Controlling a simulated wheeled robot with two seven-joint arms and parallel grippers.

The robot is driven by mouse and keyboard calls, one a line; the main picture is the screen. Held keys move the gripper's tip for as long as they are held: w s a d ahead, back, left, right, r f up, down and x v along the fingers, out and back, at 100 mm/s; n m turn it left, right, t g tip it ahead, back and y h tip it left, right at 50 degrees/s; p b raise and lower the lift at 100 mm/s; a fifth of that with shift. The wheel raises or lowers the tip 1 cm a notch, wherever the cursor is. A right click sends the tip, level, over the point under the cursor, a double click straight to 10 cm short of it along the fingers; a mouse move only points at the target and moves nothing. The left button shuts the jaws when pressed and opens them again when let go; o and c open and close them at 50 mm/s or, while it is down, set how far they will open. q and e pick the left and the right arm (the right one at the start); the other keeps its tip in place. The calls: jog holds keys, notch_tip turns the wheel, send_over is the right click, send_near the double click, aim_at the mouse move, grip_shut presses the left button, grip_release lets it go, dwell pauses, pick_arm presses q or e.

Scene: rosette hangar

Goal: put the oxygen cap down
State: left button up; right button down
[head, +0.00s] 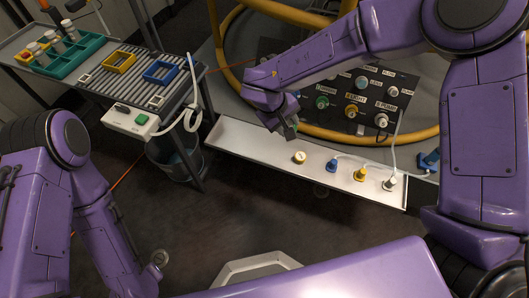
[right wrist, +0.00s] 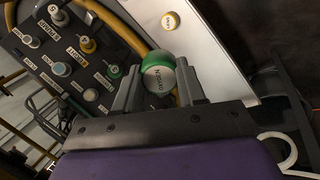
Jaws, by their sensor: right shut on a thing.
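My right gripper (head: 288,122) is shut on the oxygen cap, which has a white labelled face and a green rim (right wrist: 158,76) in the right wrist view. In the head view only a bit of green shows at the fingertips. The cap is held over the back edge of the long pale tray (head: 240,142), in front of the dark panel; I cannot tell whether it touches anything. The tray also shows in the right wrist view (right wrist: 222,50). My left arm is at the lower left, with its gripper out of view.
A cream-and-yellow cap (head: 299,157) and blue (head: 332,165), yellow (head: 360,174) and white (head: 391,184) connectors stand on the tray. The tray's left part looks bare. The labelled panel (head: 337,88) is behind; a side table (head: 95,75) stands left.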

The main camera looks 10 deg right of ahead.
jog(key=s+d+f+m+g+y+b, duration=0.1)
jog(key=s+d+f+m+y+b, duration=0.15)
jog(key=f+m, duration=0.3)
jog(key=s+d+f+m+g+y+b, duration=0.1)
jog(key=d+f+m+y+b, duration=0.15)
jog(key=f+m, duration=0.35)
jog(key=b, duration=0.6)
send_over(277, 151)
jog(key=shift+n, duration=0.35)
jog(key=f, duration=1)
jog(key=shift+s+f, duration=0.3)
jog(key=shift+s, duration=0.05)
jog(key=f, duration=0.1)
jog(key=f+b, duration=0.1)
jog(key=f, duration=0.1)
jog(key=shift+w+f, duration=0.25)
jog(key=c, duration=0.6)
grip_release()
jog(key=shift+r, duration=0.1)
notch_tip(277, 151, up, 12)
jog(key=p, duration=0.3)
